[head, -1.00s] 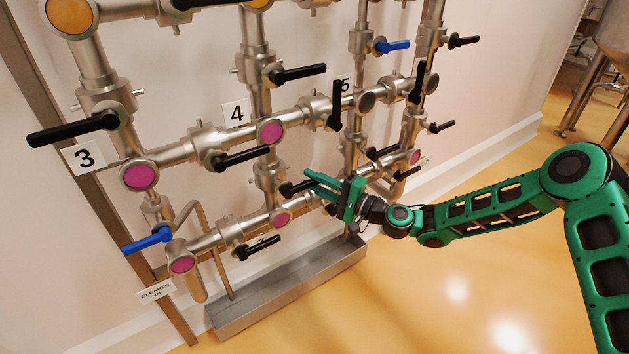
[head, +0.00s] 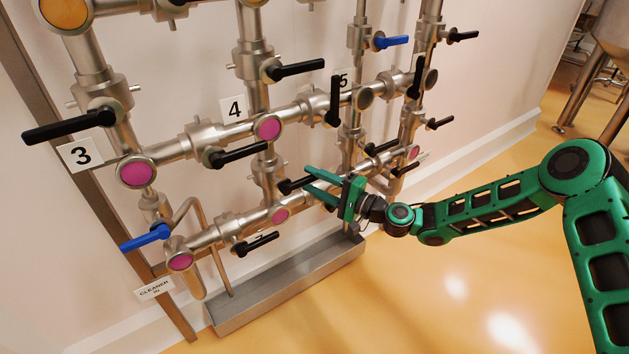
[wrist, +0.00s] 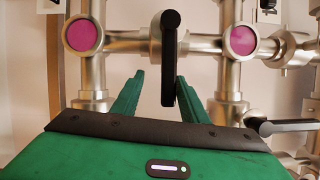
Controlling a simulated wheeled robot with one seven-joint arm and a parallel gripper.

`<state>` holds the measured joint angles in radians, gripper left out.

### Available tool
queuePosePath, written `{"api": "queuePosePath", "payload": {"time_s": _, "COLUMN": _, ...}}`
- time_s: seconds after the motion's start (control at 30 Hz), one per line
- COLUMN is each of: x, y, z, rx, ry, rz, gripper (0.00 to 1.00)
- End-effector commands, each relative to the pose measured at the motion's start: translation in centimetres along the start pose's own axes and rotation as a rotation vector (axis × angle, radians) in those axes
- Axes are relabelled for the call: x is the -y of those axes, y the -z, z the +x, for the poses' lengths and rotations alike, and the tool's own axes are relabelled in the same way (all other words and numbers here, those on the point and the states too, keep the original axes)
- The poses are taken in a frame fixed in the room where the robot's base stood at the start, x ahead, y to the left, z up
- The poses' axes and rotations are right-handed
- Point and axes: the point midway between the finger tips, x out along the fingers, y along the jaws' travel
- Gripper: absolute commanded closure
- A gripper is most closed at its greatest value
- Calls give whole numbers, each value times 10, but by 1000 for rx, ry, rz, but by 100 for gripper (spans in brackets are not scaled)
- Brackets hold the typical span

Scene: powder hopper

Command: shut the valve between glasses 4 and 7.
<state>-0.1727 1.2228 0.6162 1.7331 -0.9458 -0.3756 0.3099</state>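Pink glass 4 (head: 268,127) sits beside its number plate, with the pink glass (head: 281,216) I take as 7 below it. The valve between them has a black handle (head: 288,187) that lies across their pipe. In the wrist view, turned sideways, the handle (wrist: 169,60) is seen end to end between two pink glasses, a left one (wrist: 82,35) and a right one (wrist: 240,40). My green gripper (head: 306,179) is open, pointing at the wall. Its fingertips (wrist: 160,76) lie on either side of the handle. The right finger looks very close to it; contact cannot be told.
Another black handle (head: 238,155) sticks out left of glass 4, and one (head: 257,244) near the lower glass. An upright black handle (head: 333,103) is at upper right. A metal trough (head: 290,288) runs along the wall below.

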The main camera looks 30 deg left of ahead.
Motion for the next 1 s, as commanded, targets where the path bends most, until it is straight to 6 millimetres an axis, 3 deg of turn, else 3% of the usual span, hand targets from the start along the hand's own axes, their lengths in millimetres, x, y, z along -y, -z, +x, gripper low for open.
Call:
{"api": "queuePosePath", "payload": {"time_s": 0.53, "x": -3, "y": 5, "z": -91, "rx": -6, "ry": -5, "rz": 4, "gripper": 64}}
{"api": "queuePosePath", "payload": {"time_s": 0.7, "x": -2, "y": 5, "z": -103, "rx": -4, "ry": -3, "rz": 3, "gripper": 64}}
{"api": "queuePosePath", "payload": {"time_s": 1.0, "x": -1, "y": 5, "z": -105, "rx": -3, "ry": -2, "rz": 2, "gripper": 64}}
